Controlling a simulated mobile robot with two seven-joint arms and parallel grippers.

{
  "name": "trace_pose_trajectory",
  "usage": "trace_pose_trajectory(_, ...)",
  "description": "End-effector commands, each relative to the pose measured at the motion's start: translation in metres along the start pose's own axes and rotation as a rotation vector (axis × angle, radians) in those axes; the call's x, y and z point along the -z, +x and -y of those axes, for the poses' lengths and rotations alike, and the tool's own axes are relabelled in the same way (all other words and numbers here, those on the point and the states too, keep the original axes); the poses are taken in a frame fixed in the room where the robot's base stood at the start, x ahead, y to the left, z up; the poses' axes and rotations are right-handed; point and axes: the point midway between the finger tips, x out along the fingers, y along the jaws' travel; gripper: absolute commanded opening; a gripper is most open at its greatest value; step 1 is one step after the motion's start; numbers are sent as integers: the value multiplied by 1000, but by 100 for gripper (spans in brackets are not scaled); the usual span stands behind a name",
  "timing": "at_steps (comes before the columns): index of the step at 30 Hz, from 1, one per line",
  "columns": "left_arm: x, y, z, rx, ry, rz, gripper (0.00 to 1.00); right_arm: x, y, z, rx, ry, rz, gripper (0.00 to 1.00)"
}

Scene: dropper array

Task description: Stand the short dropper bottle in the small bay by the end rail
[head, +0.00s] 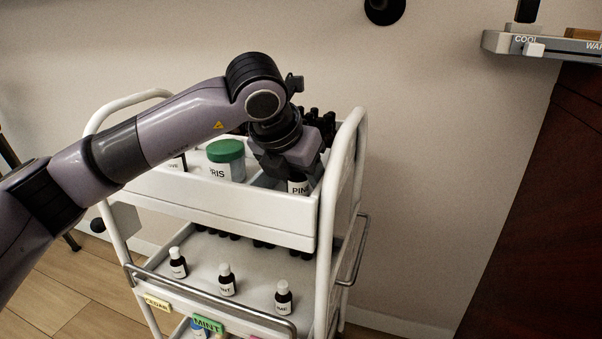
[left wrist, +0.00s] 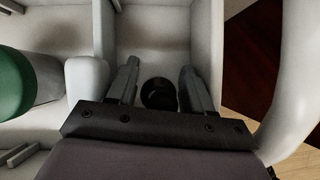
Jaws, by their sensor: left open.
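A bottle with a white label reading "PIN" (head: 298,187) shows partly in the head view, low in the right-end bay of the cart's top tray. My left gripper (head: 290,176) is directly over it and hides its top. In the left wrist view a dark round cap (left wrist: 158,94) sits between the two spread fingers of my left gripper (left wrist: 160,80), with a gap on each side. The bottle seems upright in the small bay (left wrist: 150,30), beside the end rail (head: 352,135). Its base is hidden. My right gripper is not in view.
A jar with a green lid (head: 225,152) stands left of the bay, behind a divider (left wrist: 103,35). The lower shelf (head: 200,262) holds several small white-capped bottles. The tray's front wall (head: 220,207) is close below my arm.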

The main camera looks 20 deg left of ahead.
Motion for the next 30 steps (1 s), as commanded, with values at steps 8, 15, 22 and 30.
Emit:
trace_pose_trajectory(8,-4,-35,0,1,2,4,51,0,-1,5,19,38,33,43)
trace_pose_trajectory(15,-4,-88,0,0,1,4,51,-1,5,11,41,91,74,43)
trace_pose_trajectory(22,-2,-117,0,0,-1,1,51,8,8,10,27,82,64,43)
trace_pose_trajectory(30,-1,-123,0,0,0,0,51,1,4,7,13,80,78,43)
